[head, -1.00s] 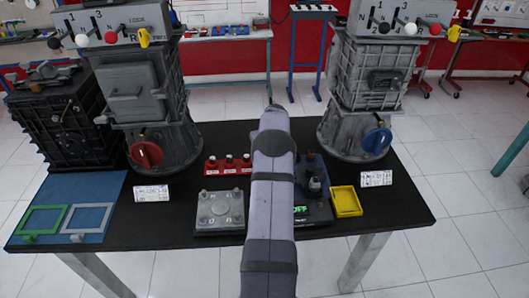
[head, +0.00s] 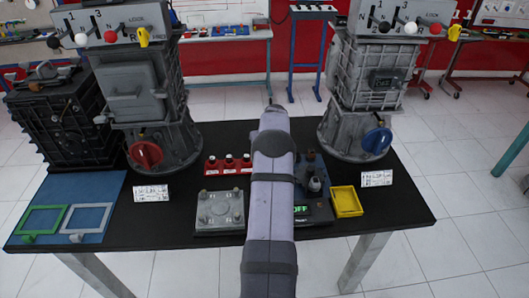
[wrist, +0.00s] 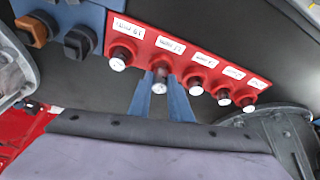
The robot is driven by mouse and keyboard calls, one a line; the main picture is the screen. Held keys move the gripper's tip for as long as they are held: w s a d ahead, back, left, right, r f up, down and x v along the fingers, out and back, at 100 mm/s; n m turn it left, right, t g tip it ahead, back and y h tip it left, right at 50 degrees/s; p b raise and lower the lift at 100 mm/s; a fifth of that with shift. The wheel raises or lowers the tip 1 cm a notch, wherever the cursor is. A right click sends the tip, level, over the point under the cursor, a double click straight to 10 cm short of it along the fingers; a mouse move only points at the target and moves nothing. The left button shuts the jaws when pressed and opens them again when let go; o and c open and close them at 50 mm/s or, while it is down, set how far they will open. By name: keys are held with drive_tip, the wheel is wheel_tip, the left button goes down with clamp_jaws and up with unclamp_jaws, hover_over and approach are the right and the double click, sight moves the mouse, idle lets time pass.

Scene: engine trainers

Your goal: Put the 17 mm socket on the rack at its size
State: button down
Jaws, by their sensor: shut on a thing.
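In the wrist view, my gripper (wrist: 160,82) has its blue fingers shut on a small silver socket (wrist: 159,86), taken as the 17 mm one, though I cannot read its size. It is at the second place from the left of the red rack (wrist: 147,40), under a label (wrist: 170,45) that seems to read 17 mm, upside down. I cannot tell whether the socket is around a peg or only in front of it. Several dark pieces with pale round ends stand at the other labels, such as the leftmost one (wrist: 121,58). My arm hides the gripper in the head view.
Large grey gearboxes (head: 365,90) stand behind.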

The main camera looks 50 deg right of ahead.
drive_tip(key=shift+f+b, duration=0.45)
drive_tip(key=shift+f, duration=0.05)
